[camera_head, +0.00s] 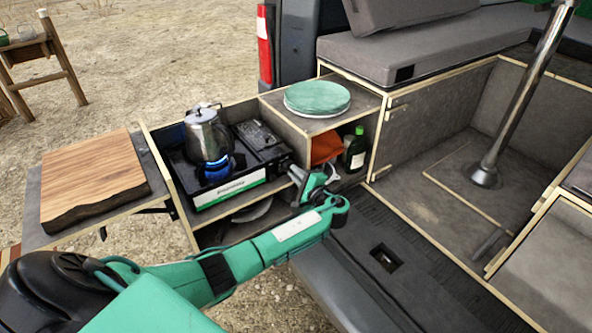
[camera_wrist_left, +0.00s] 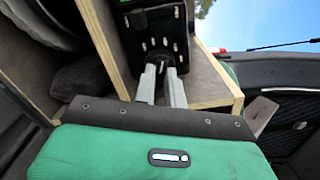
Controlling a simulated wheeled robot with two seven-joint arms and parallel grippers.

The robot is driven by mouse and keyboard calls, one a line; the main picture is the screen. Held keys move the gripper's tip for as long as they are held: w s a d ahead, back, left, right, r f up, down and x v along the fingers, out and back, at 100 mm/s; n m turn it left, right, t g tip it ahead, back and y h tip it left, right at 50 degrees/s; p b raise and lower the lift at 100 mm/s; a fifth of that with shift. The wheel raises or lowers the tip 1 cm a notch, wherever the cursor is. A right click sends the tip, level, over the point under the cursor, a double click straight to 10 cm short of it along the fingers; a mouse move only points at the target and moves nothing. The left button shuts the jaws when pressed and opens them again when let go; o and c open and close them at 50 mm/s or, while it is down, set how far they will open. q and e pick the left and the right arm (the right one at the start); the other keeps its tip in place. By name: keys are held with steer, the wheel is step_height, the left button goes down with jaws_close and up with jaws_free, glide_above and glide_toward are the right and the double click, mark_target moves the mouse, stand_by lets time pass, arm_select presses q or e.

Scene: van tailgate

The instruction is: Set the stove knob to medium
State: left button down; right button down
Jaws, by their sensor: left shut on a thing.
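The camping stove (camera_head: 255,150) stands in the pull-out kitchen box with a steel kettle (camera_head: 206,132) on its burner. A blue flame (camera_head: 217,163) shows under the kettle. My left gripper (camera_head: 296,174) is at the right end of the stove's front panel. In the left wrist view, my left gripper (camera_wrist_left: 161,70) is shut on the stove knob (camera_wrist_left: 160,57), which is mostly hidden between the fingertips. White marks show on the dark panel around it. The knob's exact setting cannot be read. My right gripper is not in view.
A wooden board (camera_head: 92,178) lies on the side shelf at left. A green plate stack (camera_head: 317,97) sits on the cabinet top. A green bottle (camera_head: 356,150) and an orange cloth (camera_head: 326,148) are in the compartment just right of my gripper. Box edges are close to the gripper.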

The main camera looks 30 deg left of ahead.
arm_select(q)
steer(key=shift+m, duration=0.3)
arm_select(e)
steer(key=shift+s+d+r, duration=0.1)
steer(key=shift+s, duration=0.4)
arm_select(q)
steer(key=c, duration=1.5)
jaws_free()
steer(key=shift+o, duration=0.2)
